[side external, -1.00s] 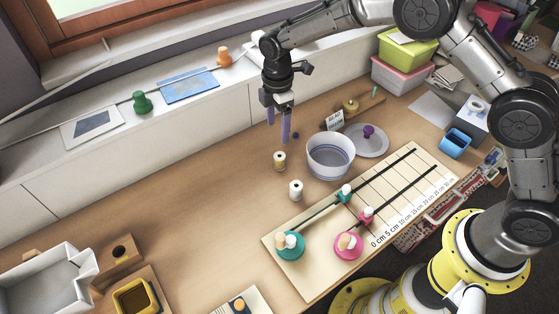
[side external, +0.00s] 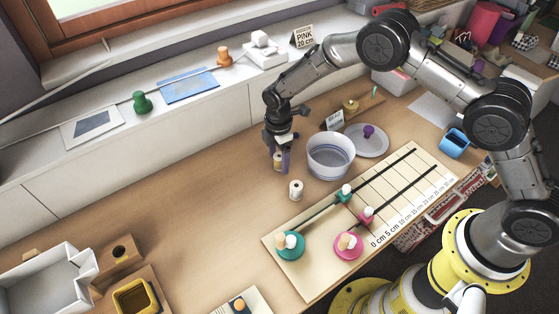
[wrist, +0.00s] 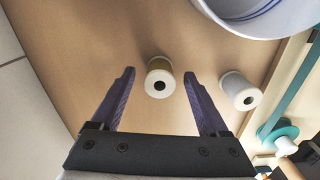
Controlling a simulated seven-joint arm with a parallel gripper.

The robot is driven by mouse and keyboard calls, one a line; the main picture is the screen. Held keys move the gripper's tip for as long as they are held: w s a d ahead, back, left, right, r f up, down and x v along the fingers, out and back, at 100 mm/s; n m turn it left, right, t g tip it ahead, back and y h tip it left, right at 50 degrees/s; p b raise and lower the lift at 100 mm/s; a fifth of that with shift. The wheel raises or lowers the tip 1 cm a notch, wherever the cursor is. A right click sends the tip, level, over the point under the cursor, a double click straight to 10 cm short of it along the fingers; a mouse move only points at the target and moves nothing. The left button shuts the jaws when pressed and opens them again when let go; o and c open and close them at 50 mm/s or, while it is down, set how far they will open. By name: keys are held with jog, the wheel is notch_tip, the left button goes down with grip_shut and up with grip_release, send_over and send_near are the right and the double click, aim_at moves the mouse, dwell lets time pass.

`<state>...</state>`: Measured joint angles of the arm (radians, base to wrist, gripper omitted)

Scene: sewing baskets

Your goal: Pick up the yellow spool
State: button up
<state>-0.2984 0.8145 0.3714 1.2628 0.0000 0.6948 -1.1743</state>
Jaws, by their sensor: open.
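The yellow spool (side external: 277,162) stands upright on the wooden table, left of the round white container. In the side view my gripper (side external: 282,168) is lowered at the spool and its fingers partly hide it. In the wrist view the yellow spool (wrist: 157,83), with a white end and dark centre hole, shows between the two spread purple fingertips. Gaps show between the spool and both fingers. My gripper (wrist: 159,75) is open and empty.
A white spool (side external: 296,190) stands close by; it also shows right of the right finger in the wrist view (wrist: 241,91). The round white container (side external: 330,165) is close on the right. A board with green and pink spools (side external: 320,265) lies in front. The table left is clear.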

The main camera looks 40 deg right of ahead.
jog(key=shift+f, duration=0.45)
grip_shut()
jog(key=shift+r, duration=0.15)
